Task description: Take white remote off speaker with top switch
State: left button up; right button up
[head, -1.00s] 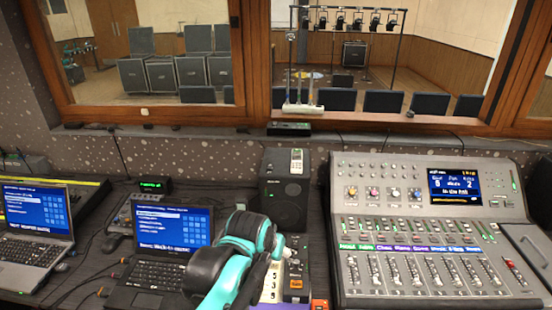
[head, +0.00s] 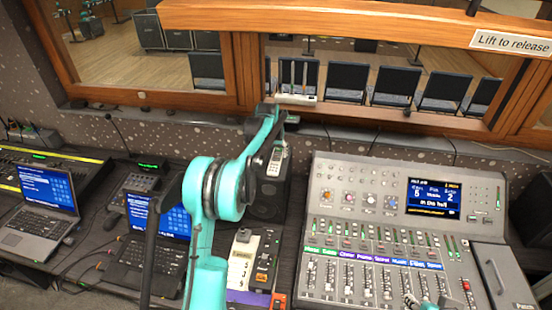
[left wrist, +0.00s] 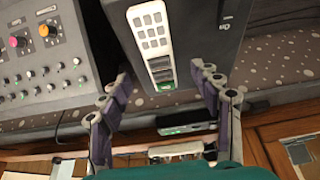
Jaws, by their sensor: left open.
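The white remote (head: 276,160) lies on top of the black speaker (head: 268,200), below the window in the head view. In the left wrist view the remote (left wrist: 151,40) shows its keypad, lying lengthwise on the dark speaker top (left wrist: 205,38). A small marking or switch shows on that top, right of the remote. My left gripper (head: 280,117) is above the back of the speaker. In the left wrist view the left gripper (left wrist: 162,78) is open, its fingers on either side of the remote's near end, apart from it. A teal part of my right arm shows at the bottom right; its jaws are unclear.
The mixing console (head: 385,235) stands close right of the speaker. A laptop (head: 160,260) and a small switch box (head: 255,258) are in front and left. The window frame (head: 400,120) is behind. A black box (left wrist: 187,127) lies on the sill.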

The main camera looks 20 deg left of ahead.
aim_at(276, 158)
pick_arm(q)
jog(key=x, duration=0.6)
jog(key=shift+w+f, duration=0.15)
jog(key=shift+w, duration=0.3)
jog(key=c, duration=1.3)
